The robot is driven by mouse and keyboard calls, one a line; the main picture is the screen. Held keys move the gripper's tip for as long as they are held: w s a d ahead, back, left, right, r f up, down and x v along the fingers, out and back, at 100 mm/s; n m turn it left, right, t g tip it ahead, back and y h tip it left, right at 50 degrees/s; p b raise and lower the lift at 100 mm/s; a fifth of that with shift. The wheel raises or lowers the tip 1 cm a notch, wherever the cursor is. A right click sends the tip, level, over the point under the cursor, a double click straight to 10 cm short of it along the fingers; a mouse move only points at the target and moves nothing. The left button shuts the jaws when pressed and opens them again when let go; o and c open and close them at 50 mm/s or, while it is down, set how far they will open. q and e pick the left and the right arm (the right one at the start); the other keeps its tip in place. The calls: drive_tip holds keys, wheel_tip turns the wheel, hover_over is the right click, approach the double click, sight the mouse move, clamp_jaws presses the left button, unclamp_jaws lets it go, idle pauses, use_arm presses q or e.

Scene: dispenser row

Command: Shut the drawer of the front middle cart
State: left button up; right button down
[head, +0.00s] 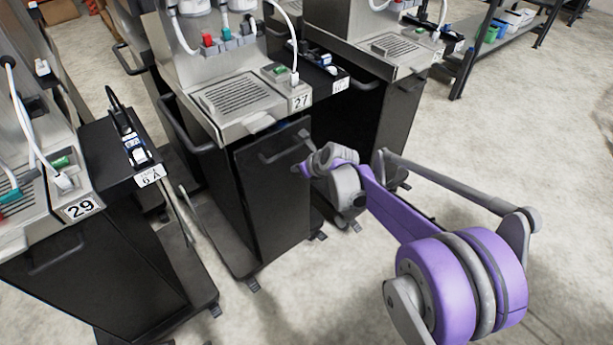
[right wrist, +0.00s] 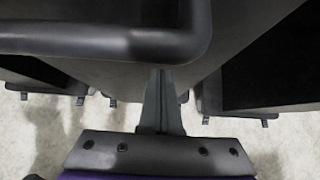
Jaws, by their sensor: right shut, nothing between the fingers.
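The front middle cart, marked 27 (head: 300,101), stands at the centre of the head view. Its tall black drawer front (head: 268,205) carries a bar handle (head: 283,150) near the top. The drawer looks in or nearly in under the metal counter; any small gap is hard to tell. My right gripper (head: 302,169) is shut and empty at the right edge of this front, just below the handle's right end. In the right wrist view the shut fingers (right wrist: 160,76) point at the dark front, below the thick handle bar (right wrist: 90,38). Contact cannot be told. My left gripper is not in view.
Cart 29 (head: 80,208) stands at the left, with a black side shelf (head: 105,158) holding a device. Another cart (head: 405,105) stands to the right of cart 27. A metal shelf rack (head: 495,45) is at the back right. The pale floor (head: 545,150) at the right is clear.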

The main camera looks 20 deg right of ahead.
sight(292, 158)
drive_tip(key=w, duration=0.1)
drive_tip(key=w+a, duration=0.1)
drive_tip(key=w, duration=0.2)
drive_tip(key=shift+w+a, duration=0.2)
drive_tip(key=shift+a, duration=0.15)
drive_tip(key=shift+w+r, duration=0.1)
drive_tip(key=shift+w, duration=0.15)
